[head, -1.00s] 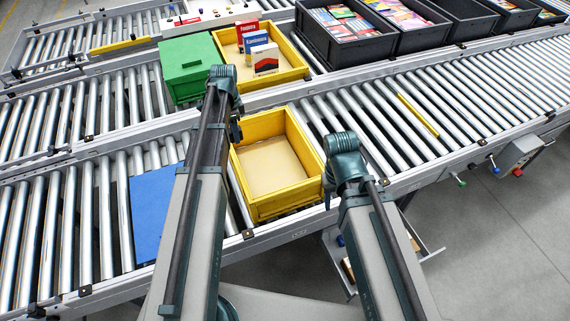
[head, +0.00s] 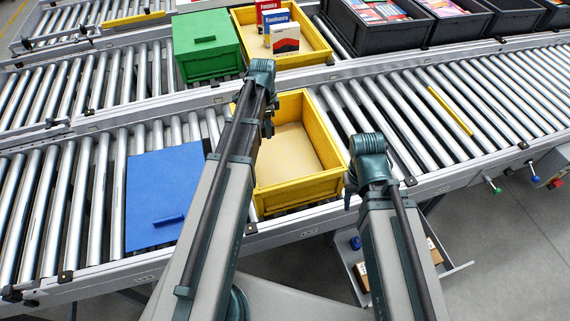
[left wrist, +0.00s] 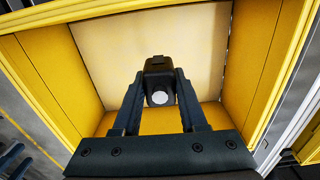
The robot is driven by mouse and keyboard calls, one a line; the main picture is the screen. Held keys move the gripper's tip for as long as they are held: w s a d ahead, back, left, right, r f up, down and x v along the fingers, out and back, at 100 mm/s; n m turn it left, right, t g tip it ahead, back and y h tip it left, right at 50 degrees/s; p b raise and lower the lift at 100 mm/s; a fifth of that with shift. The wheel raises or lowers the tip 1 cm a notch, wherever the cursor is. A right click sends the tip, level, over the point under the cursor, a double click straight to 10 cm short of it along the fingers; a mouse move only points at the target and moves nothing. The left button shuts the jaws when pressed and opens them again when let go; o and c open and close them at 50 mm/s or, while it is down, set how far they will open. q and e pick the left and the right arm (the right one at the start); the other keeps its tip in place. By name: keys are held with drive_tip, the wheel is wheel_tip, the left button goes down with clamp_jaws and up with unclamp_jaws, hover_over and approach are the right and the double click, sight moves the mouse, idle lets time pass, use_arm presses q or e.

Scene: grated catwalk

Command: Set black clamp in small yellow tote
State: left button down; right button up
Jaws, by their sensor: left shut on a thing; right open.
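The nearer yellow tote (head: 325,185) stands on the near roller conveyor, with a bare beige floor. My left gripper (head: 267,125) is over its left back part. In the left wrist view, the left gripper's fingers (left wrist: 160,92) are shut on a black clamp (left wrist: 160,66) with a round silver end, held above the tote floor. The fingers hide the clamp's sides. In the head view the clamp is mostly hidden by my arm. My right gripper (head: 350,192) is open at the tote's right side, largely hidden by its own wrist.
A blue panel with a handle (head: 160,195) lies left of the tote. Behind stand a green box (head: 206,45) and another yellow tote (head: 318,52) holding small boxes. Dark crates (head: 385,35) line the back right. Rollers right of the nearer tote are mostly free.

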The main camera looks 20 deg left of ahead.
use_arm(q)
drive_tip(key=b, duration=0.3)
hover_over(291, 178)
wheel_tip(291, 178, down, 4)
wheel_tip(291, 178, down, 10)
drive_tip(key=b, duration=1)
drive_tip(key=shift+a+f, duration=0.1)
drive_tip(key=shift+f, duration=0.05)
use_arm(e)
wheel_tip(291, 178, down, 14)
drive_tip(key=shift+f, duration=0.15)
use_arm(q)
drive_tip(key=shift+f, duration=0.1)
use_arm(e)
drive_tip(key=shift+f, duration=0.1)
use_arm(q)
drive_tip(key=shift+f+b, duration=0.15)
drive_tip(key=shift+b, duration=0.25)
drive_tip(key=shift+c, duration=2.2)
unclamp_jaws()
drive_tip(key=shift+r+p, duration=0.3)
wheel_tip(291, 178, up, 12)
drive_tip(key=p, duration=1.2)
use_arm(e)
wheel_tip(291, 178, up, 12)
